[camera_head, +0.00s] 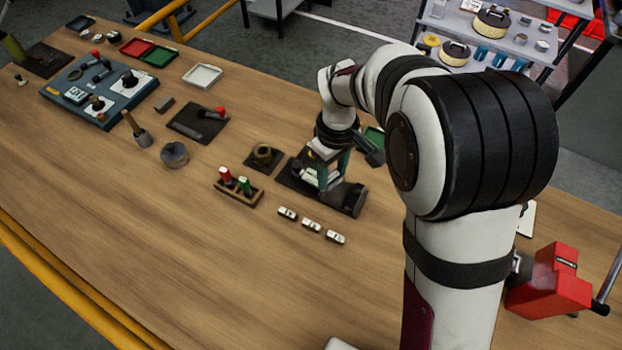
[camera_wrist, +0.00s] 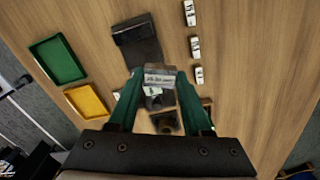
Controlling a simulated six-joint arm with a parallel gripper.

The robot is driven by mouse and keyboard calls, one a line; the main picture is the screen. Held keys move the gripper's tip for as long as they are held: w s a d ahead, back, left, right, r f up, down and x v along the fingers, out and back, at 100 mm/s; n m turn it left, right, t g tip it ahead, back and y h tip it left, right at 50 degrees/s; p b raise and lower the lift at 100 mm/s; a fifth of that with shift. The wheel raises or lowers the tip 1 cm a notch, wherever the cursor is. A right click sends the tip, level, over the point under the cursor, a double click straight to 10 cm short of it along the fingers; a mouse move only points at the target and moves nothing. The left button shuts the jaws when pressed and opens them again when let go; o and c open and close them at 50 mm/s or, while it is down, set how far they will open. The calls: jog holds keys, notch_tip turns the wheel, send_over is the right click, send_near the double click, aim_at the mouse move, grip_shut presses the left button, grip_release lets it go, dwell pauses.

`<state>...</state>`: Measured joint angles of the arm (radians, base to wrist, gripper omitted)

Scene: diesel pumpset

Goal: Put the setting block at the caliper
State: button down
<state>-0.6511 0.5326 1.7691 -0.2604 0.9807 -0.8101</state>
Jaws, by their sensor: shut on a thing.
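My gripper (camera_head: 328,181) has green fingers and is over a dark base plate (camera_head: 291,179) near the middle of the bench. In the wrist view its fingertips (camera_wrist: 158,76) are closed on a small grey block with markings on its face (camera_wrist: 158,79), which I take as the setting block. Whether the block touches what lies under it cannot be told. A dark fixture with a rounded end (camera_head: 355,200) stands at the plate's right end and also shows in the wrist view (camera_wrist: 137,42). I cannot surely make out the caliper; my gripper and arm hide part of this area.
Several small pale labelled blocks, one of them here (camera_head: 311,225), lie in a row in front of the plate. A wooden rack (camera_head: 240,195) with red and green pieces is to the left. A red machine (camera_head: 550,283) stands at right. The front left bench is clear.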

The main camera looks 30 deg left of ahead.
jog(key=w+d+r+n, duration=0.1)
jog(key=w+d+n, duration=0.3)
jog(key=d, duration=0.8)
send_over(339, 193)
notch_tip(339, 193, down, 7)
jog(key=shift+d+r, duration=0.1)
jog(key=shift+r, duration=0.05)
jog(key=shift+f, duration=1.95)
jog(key=shift+c, duration=1.7)
grip_release()
jog(key=shift+f, duration=0.15)
